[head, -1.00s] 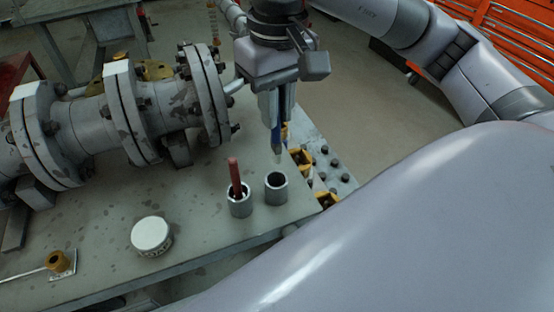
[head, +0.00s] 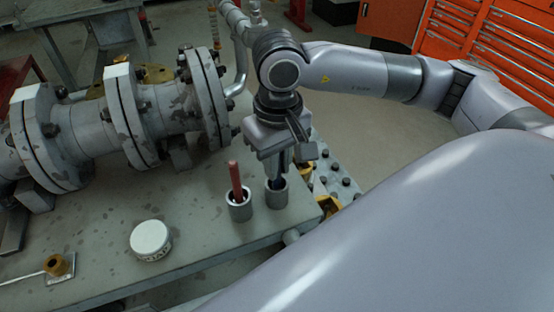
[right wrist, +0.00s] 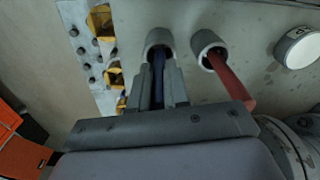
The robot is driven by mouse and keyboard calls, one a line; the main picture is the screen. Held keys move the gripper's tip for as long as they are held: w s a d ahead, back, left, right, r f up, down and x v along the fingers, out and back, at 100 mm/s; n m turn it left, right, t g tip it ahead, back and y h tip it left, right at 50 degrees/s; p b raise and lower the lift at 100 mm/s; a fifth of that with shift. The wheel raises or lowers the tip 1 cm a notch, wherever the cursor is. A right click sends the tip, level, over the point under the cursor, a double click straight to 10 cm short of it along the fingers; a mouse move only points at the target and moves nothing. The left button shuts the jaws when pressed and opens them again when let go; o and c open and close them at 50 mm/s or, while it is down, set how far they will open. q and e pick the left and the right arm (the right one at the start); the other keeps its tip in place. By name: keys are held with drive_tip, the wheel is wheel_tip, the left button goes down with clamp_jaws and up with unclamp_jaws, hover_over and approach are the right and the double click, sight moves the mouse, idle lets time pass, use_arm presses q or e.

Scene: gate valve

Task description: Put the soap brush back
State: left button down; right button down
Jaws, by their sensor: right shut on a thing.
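The soap brush (right wrist: 158,76) has a blue handle, and its lower end is inside the right grey cup (head: 277,201). My right gripper (head: 277,180) is just above that cup, shut on the brush handle. In the right wrist view the gripper fingers (right wrist: 162,92) lie on both sides of the blue handle at the cup's mouth. The brush's lower end is hidden in the cup. My left gripper is not in view.
A second grey cup (head: 240,211) with a red-handled tool (head: 235,180) stands close to the left. A white round tin (head: 151,239) lies further left. The flanged gate valve pipe (head: 100,125) runs along the back left. Orange drawers (head: 500,50) stand far right.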

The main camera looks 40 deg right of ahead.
drive_tip(key=shift+f, duration=0.2)
drive_tip(key=c, duration=1.1)
unclamp_jaws()
drive_tip(key=shift+r, duration=0.1)
drive_tip(key=shift+r, duration=0.3)
wheel_tip(320, 180, up, 12)
drive_tip(key=shift+s+f, duration=0.1)
drive_tip(key=shift+f, duration=0.05)
drive_tip(key=shift+s+f, duration=0.1)
